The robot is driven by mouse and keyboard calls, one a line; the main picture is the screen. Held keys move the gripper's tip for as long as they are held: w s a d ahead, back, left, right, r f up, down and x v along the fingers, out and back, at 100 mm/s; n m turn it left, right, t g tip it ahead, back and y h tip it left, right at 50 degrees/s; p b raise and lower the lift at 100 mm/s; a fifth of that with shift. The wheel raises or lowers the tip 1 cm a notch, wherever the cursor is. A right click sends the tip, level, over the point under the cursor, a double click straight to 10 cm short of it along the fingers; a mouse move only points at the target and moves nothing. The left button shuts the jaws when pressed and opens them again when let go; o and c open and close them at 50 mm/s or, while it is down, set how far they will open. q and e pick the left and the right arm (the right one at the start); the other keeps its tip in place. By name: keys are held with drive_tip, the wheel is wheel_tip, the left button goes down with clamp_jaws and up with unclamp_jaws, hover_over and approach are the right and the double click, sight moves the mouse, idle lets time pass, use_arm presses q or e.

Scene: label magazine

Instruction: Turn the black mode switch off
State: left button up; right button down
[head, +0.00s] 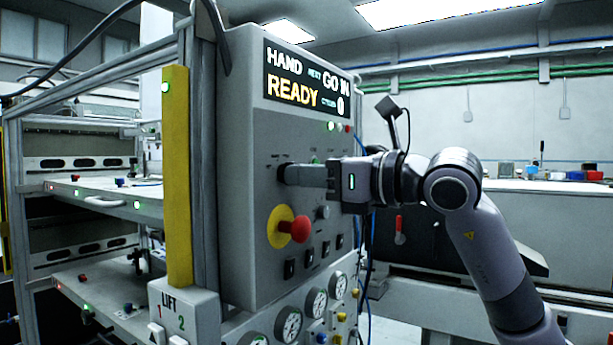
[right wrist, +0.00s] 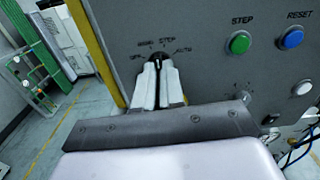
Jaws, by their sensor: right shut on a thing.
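The black mode switch (right wrist: 157,57) is a rotary knob on the grey control panel, with small labels around it that seem to read OFF, MANU, STEP and AUTO. My right gripper (right wrist: 159,72) is shut on the knob, with one pale finger on either side. The fingers hide much of the knob, and I cannot tell surely which label it points to. In the head view the right gripper (head: 290,174) reaches in from the right, and only a dark bit of the switch (head: 281,172) shows at its tips. My left gripper is not in view.
A red mushroom button (head: 299,229) on a yellow base sits below the gripper. The display (head: 307,80) reads HAND and READY. Green (right wrist: 239,42) and blue (right wrist: 291,38) buttons lie right of the switch. A yellow post (head: 177,175) stands left of the panel.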

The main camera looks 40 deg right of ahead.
drive_tip(key=n, duration=0.6)
drive_tip(key=shift+n, duration=0.3)
drive_tip(key=n, duration=0.6)
drive_tip(key=shift+n, duration=0.4)
drive_tip(key=c, duration=1.2)
unclamp_jaws()
drive_tip(key=shift+c, duration=0.2)
drive_tip(key=shift+d, duration=0.1)
drive_tip(key=b+v, duration=0.2)
drive_tip(key=v, duration=0.5)
